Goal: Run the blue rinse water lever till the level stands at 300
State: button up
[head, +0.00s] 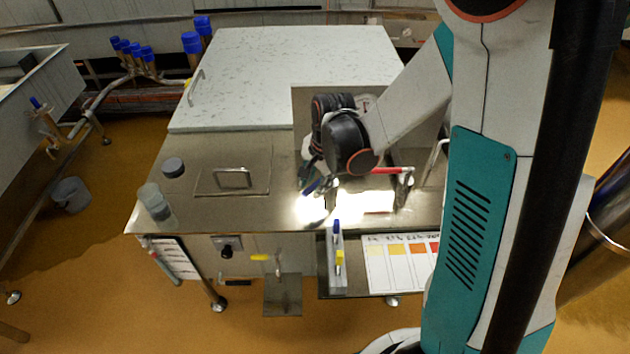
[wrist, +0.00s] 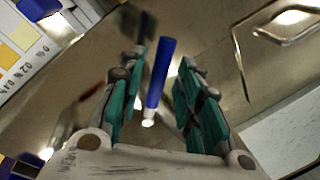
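The blue lever (wrist: 161,72) shows in the wrist view as a blue rod with a white end, in line with the gap between my fingers. My gripper (wrist: 157,90) is open, with a teal-padded finger on each side of the rod and visible space beside it. I cannot tell how deep the rod lies between the pads. In the head view the blue lever (head: 311,187) shows just below my gripper (head: 308,172), over the steel counter (head: 255,210). A level reading of 300 cannot be read in either view.
A red lever (head: 388,170) stands just right of my gripper. A colour chart (head: 398,265) and a holder with blue and yellow parts (head: 337,270) are at the front. Clear cups (head: 153,200) and a dark puck (head: 173,167) stand at the counter's left.

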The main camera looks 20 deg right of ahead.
jog(key=shift+r, duration=0.1)
notch_tip(320, 180, up, 12)
jog(key=s+d, duration=0.1)
jog(key=s, duration=0.1)
jog(key=shift+f, duration=0.2)
dwell(0.4)
jog(key=shift+s, duration=0.15)
dwell(0.8)
